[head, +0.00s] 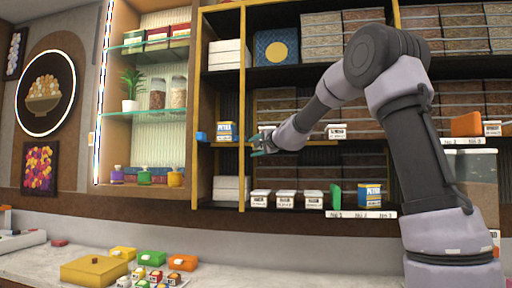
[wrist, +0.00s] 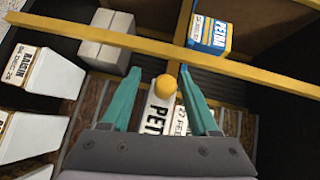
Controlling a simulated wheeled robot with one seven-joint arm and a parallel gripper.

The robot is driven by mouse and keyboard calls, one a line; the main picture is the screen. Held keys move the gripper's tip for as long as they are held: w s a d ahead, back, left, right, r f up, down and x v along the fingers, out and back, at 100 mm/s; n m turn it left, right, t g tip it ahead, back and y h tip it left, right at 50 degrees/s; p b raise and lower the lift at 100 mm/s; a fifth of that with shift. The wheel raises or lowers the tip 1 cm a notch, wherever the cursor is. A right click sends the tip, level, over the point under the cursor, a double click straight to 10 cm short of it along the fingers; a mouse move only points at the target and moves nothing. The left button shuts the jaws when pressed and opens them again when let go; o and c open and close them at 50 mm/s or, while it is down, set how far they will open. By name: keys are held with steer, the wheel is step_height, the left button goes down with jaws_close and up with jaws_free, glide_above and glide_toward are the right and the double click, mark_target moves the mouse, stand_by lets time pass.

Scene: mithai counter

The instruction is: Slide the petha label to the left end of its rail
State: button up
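The petha label (wrist: 154,121) is a white strip with black lettering in the wrist view, lying between my fingers. An orange-yellow round knob (wrist: 165,86) stands over its upper end. My gripper (wrist: 159,66) is open, its two teal fingers on either side of the label and knob, with visible gaps. In the head view my gripper (head: 261,146) is at the middle shelf's front edge, just right of the wooden upright (head: 243,107). There my gripper hides the label. A blue-and-white PETHA box (head: 227,131) stands left of the upright; it also shows in the wrist view (wrist: 211,33).
White tubs (head: 285,199) stand on the shelf below, beside a green divider (head: 335,196) and another blue box (head: 370,194). A second white label strip (wrist: 181,120) lies beside the petha label. Wooden bars (wrist: 230,66) cross close beyond my fingertips. Sweet boxes (head: 95,270) sit on the counter.

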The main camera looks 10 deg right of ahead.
steer(key=shift+d+r, duration=0.1)
steer(key=shift+r, duration=0.1)
steer(key=shift+s+d, duration=0.1)
steer(key=shift+s, duration=0.1)
steer(key=v, duration=1)
steer(key=shift+s, duration=0.2)
steer(key=shift+f, duration=0.1)
